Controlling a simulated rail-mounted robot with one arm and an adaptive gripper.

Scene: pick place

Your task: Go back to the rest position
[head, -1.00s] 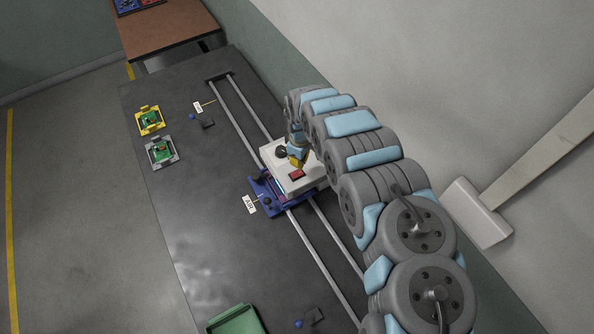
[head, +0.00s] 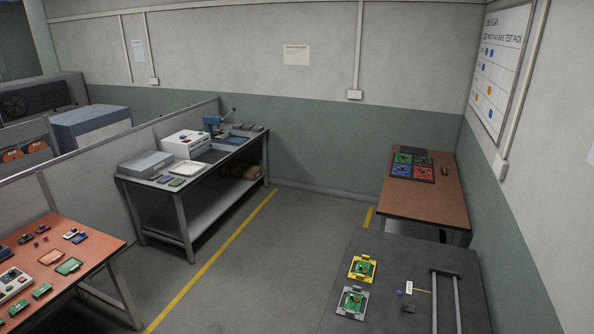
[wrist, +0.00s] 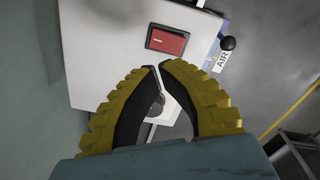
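My gripper (wrist: 159,66) shows only in the wrist view. Its two yellow ribbed fingers with black pads curve together, and their tips almost meet with nothing held between them. Behind them is a white box (wrist: 95,65) with a red rectangular switch (wrist: 167,39). A black round knob (wrist: 227,43) and an AIR label (wrist: 221,61) are to its right. How far the gripper is from the box is hard to tell. My arm is not in the head view.
In the head view, a dark rail table (head: 385,245) holds a yellow board holder (head: 362,268) and a grey one (head: 351,302). A brown table (head: 430,205) carries colored trays. A workbench (head: 190,190) and an orange-topped table (head: 95,235) stand left. The floor between is clear.

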